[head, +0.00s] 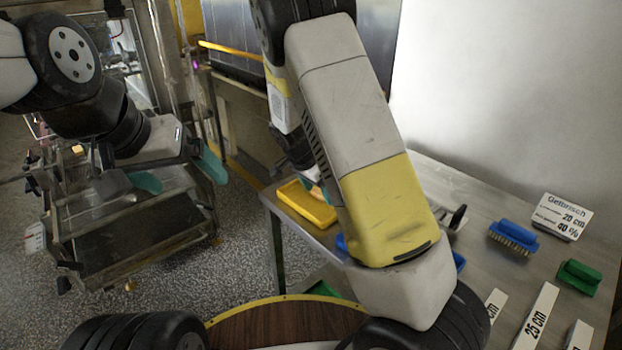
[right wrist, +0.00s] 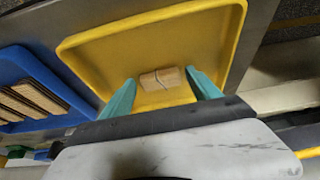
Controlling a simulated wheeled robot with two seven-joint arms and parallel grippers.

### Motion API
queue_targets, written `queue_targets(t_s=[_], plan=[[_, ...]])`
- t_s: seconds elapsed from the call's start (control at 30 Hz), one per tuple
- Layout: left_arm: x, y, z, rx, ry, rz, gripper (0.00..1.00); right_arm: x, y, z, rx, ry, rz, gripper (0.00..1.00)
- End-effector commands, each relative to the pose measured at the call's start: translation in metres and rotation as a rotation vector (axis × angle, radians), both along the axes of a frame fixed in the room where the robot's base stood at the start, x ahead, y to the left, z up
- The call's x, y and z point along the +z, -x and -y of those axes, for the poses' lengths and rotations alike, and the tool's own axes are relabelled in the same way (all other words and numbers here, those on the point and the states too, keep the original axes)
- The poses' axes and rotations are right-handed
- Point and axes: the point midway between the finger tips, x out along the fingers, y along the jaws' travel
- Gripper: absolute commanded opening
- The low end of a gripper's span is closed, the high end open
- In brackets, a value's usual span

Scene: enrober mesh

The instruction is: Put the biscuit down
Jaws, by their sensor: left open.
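A small tan biscuit (right wrist: 163,78) with a pale line across it shows in the right wrist view, over the yellow tray (right wrist: 105,40). Whether the biscuit touches the tray floor is not clear. In the head view the yellow tray (head: 308,207) lies at the table's left edge, and my right arm hides most of the right gripper and the biscuit. My left gripper (head: 180,174) is open and empty above a metal frame on the left.
A blue tray (right wrist: 55,68) with several brown biscuits lies left of the yellow tray in the right wrist view. On the steel table (head: 480,245) are a blue brush (head: 513,236), a green brush (head: 578,277), a sign (head: 562,215) and white length labels (head: 537,318). The metal frame (head: 130,235) stands at left.

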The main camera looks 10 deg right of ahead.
Motion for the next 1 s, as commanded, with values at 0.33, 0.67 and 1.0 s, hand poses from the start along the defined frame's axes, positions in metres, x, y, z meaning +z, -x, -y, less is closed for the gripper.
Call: queue_targets(t_s=[0.33,0.67,1.0], plan=[[0.000,0.000,0.000,0.000,0.000,0.000,0.95,0.001,0.000,0.000,0.000,0.000,0.000,0.77],[0.000,0.000,0.000,0.000,0.000,0.000,0.95,0.049,0.010,-0.017,0.002,-0.003,0.004,0.77],[0.000,0.000,0.000,0.000,0.000,0.000,0.95,0.105,0.024,-0.035,0.002,-0.001,0.002,0.77]])
